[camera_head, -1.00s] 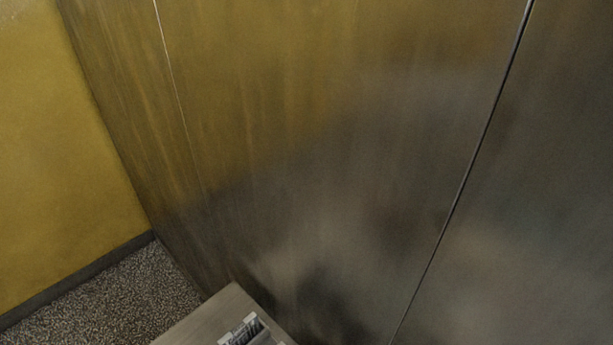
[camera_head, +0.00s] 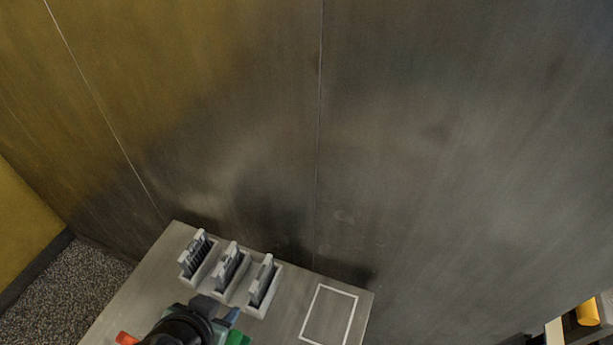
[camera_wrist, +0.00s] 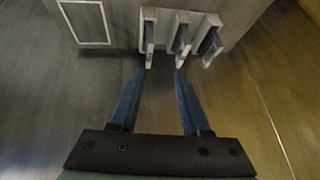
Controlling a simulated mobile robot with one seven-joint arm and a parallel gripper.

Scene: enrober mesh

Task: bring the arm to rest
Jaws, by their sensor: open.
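My gripper (camera_wrist: 160,75) shows in the wrist view with its two long blue fingers apart and nothing between them. Its fingertips point toward the edge of a grey table, close to the holders there; whether they touch anything is unclear. In the head view, part of my arm (camera_head: 180,330) shows at the bottom edge, in front of the table (camera_head: 145,285); the fingers are not clearly seen there.
Three light grey holders (camera_head: 262,288) with upright grey pieces stand in a row on the table. A white outlined rectangle (camera_head: 328,315) beside them is empty. A metal panel wall (camera_head: 420,150) rises behind. A yellow object (camera_head: 588,312) is at lower right.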

